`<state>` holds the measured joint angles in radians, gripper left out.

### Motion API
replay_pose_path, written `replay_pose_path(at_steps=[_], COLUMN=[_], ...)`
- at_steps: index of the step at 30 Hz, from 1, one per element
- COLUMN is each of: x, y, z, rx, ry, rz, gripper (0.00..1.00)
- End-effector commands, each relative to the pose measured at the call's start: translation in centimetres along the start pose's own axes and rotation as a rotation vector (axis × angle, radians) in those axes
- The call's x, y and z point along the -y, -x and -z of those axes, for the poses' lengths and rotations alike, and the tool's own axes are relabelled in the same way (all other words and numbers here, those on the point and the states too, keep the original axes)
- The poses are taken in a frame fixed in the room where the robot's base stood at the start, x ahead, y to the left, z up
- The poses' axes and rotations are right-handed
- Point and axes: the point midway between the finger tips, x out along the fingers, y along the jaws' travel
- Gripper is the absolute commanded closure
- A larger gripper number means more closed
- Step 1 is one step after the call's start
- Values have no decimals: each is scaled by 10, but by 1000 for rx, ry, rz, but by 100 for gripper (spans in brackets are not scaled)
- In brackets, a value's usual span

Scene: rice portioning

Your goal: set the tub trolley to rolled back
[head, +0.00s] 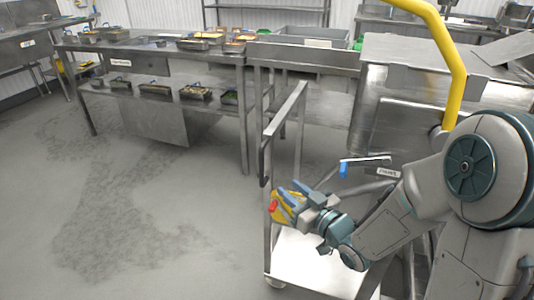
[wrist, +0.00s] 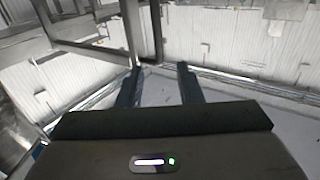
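The tub trolley (head: 268,235) appears in the head view as a metal frame with a raised push bar and a low white deck, right of centre. A black grip (head: 263,167) is on its left upright. My gripper (head: 289,189) is beside that upright, above the deck. Yellow and red parts show at my gripper; I cannot tell what they belong to. In the wrist view my gripper (wrist: 160,82) has its two dark fingers apart, with nothing seen held between them. A dark upright (wrist: 156,30) and metal frame bars show just beyond the fingers.
A steel table (head: 150,56) with trays and a lower shelf stands behind the trolley. A steel cabinet (head: 400,75) is at the right, near a yellow pipe (head: 453,75). A blue-handled lever (head: 343,170) is right of my gripper. The grey floor at left is clear.

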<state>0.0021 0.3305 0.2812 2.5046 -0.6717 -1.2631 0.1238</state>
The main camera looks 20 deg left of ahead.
Motion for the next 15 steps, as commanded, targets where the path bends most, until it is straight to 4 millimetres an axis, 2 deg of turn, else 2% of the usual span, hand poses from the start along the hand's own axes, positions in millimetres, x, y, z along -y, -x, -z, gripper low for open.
replay_pose_path(at_steps=[4, 7, 15], x=[1, 2, 3], y=[-6, -18, -75], z=[0, -1, 0], rx=[-2, -1, -2], ry=[0, 0, 0], rz=[5, 7, 7], gripper=[67, 67, 67])
